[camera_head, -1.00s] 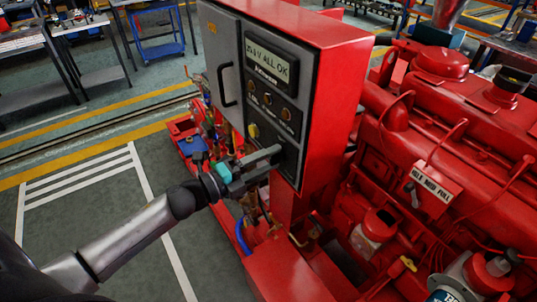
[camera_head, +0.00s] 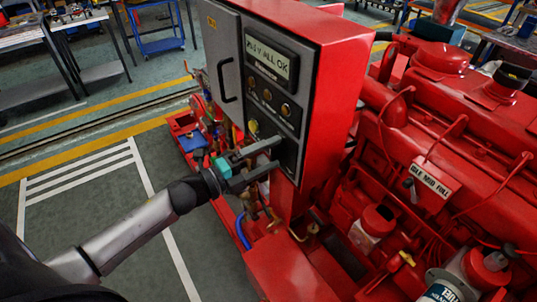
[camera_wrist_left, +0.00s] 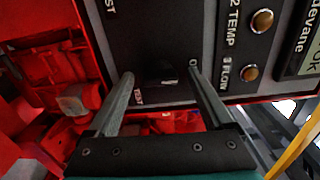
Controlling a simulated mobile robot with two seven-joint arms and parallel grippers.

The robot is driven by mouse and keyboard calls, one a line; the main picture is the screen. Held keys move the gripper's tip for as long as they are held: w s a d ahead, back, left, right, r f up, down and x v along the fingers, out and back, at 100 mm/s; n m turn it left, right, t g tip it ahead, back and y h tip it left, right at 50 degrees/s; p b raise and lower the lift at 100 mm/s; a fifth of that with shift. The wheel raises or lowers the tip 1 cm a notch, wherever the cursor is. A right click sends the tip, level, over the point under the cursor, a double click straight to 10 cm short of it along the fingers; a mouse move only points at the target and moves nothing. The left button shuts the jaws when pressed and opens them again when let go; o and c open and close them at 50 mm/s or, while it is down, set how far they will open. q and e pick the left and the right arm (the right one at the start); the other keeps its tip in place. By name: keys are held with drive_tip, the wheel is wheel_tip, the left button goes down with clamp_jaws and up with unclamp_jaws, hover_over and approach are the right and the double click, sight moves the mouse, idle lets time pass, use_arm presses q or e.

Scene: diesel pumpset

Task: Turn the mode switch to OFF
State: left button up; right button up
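The grey control panel (camera_head: 228,75) is on the side of a red cabinet. In the left wrist view a dark knob (camera_wrist_left: 152,82) with a small white mark sits low on the panel, near a TEST label; I take it for the mode switch. Its exact setting is hard to read. My left gripper (camera_head: 277,154) is at the lower part of the panel. In the left wrist view its two fingers (camera_wrist_left: 160,70) are apart, one on each side of the knob, with gaps showing. In the head view the fingers hide the knob. My right gripper is not in view.
Round brass-coloured indicators (camera_head: 267,95) and a lit display (camera_head: 268,58) are higher up. The red engine (camera_head: 430,130) fills the right. Hoses and fittings lie below the gripper. The floor at left is clear.

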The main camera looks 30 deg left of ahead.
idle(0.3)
use_arm(q)
drive_tip(key=b+v, duration=0.1)
drive_tip(key=v, duration=1.4)
drive_tip(key=shift+s+f, duration=0.1)
